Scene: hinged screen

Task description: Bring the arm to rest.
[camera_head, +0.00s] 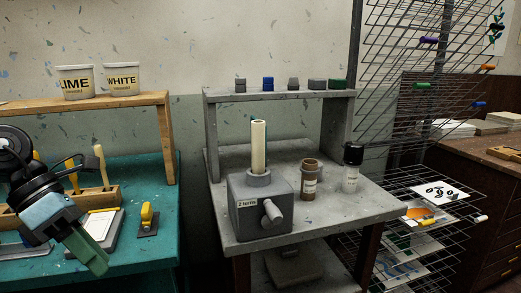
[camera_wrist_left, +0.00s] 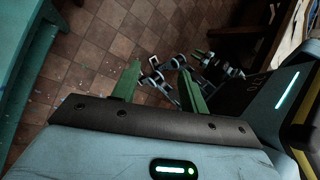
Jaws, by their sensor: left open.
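My left arm comes in from the left edge of the head view, with its left gripper (camera_head: 88,258) low over the front of the teal bench. Its green fingers point down and to the right. In the left wrist view, the two green fingers of the left gripper (camera_wrist_left: 158,78) stand apart with nothing between them. The red tiled floor (camera_wrist_left: 105,40) shows beyond them.
The teal bench (camera_head: 155,190) holds a wooden tool block (camera_head: 88,200) and a yellow-handled tool (camera_head: 147,215) near the gripper. A grey table (camera_head: 330,215) with a grey box (camera_head: 262,208) and jars stands to the right. A wire rack (camera_head: 400,185) is farther right.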

